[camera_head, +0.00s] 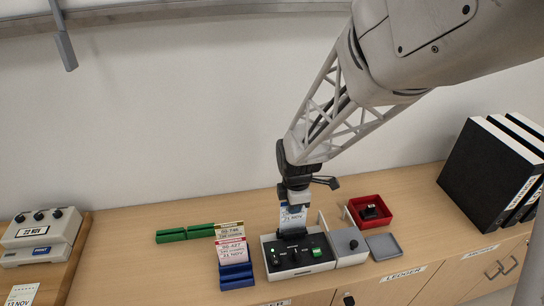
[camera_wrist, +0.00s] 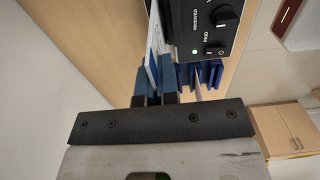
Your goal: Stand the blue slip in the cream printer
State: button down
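The cream printer (camera_head: 328,265) stands on the counter, with a black knob panel, a green button and a lit green light. My gripper (camera_head: 294,204) points down above its back edge. It is shut on the blue slip (camera_head: 293,218), a white card with blue print reading "21 NOV". The slip hangs upright at the printer's back; I cannot tell whether its lower edge is in the slot. In the wrist view, my gripper's blue-padded fingers (camera_wrist: 155,90) pinch the slip (camera_wrist: 154,50) beside the black panel (camera_wrist: 205,25).
A blue rack (camera_head: 237,281) with upright slips stands left of the printer, and green racks (camera_head: 171,236) lie behind it. Right are a grey-topped box (camera_head: 347,243), a red tray (camera_head: 385,217) and a grey tray (camera_head: 384,248). Another device (camera_head: 40,240) stands far left; black binders (camera_head: 485,165) stand far right.

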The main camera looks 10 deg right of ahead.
jog(key=shift+f, duration=0.7)
jog(key=c, duration=1.3)
grip_release()
jog(key=shift+r, duration=0.1)
jog(key=shift+r, duration=3.45)
